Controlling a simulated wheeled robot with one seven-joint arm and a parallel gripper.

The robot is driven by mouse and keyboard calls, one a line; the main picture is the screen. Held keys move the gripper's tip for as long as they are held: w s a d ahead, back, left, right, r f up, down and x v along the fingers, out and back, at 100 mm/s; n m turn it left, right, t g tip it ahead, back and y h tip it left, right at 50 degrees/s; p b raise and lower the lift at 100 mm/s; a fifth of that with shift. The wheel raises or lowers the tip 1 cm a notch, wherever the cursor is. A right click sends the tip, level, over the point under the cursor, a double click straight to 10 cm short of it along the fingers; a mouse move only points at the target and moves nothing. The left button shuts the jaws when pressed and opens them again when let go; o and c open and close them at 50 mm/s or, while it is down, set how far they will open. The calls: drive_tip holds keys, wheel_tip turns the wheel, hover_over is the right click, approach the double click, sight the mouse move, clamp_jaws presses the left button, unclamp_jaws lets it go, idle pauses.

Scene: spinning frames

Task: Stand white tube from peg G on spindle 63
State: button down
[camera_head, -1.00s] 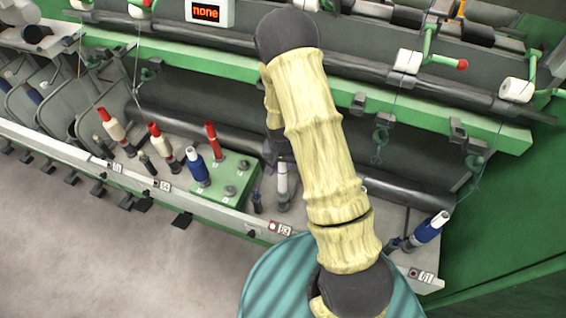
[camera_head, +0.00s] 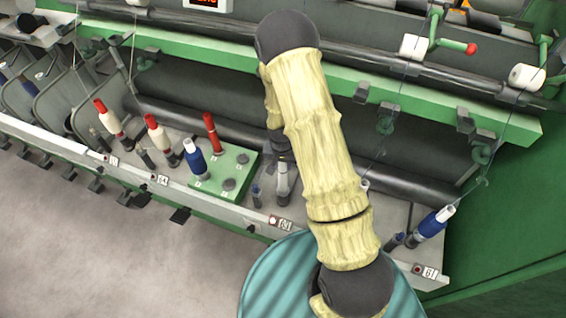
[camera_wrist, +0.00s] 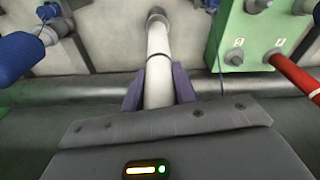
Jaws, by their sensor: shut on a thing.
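The white tube (camera_wrist: 158,75) is between the two purple fingers of my gripper (camera_wrist: 160,88) in the wrist view. Its far end is at a grey collar (camera_wrist: 157,14); I cannot tell how far it sits on the spindle. In the head view the tube (camera_head: 283,179) stands roughly upright behind the label 63 (camera_head: 285,225), with a dark base (camera_head: 284,198) under it. My gripper (camera_head: 283,160) is at its upper part, partly behind my arm.
A short dark peg (camera_head: 257,195) stands between the block and the tube. Red-and-white bobbins (camera_head: 107,115) stand farther left, and a blue bobbin (camera_head: 432,223) at the right. A green rail (camera_head: 220,61) and dark roller (camera_head: 240,128) run behind.

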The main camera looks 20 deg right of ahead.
drive_tip(key=shift+f, duration=0.35)
idle(0.5)
drive_tip(key=c, duration=1)
unclamp_jaws()
drive_tip(key=shift+c, duration=0.2)
drive_tip(key=shift+r, duration=0.15)
wheel_tip(320, 180, up, 17)
drive_tip(key=s+b, duration=0.2)
drive_tip(key=shift+a+b, duration=0.35)
drive_tip(key=shift+a, duration=0.1)
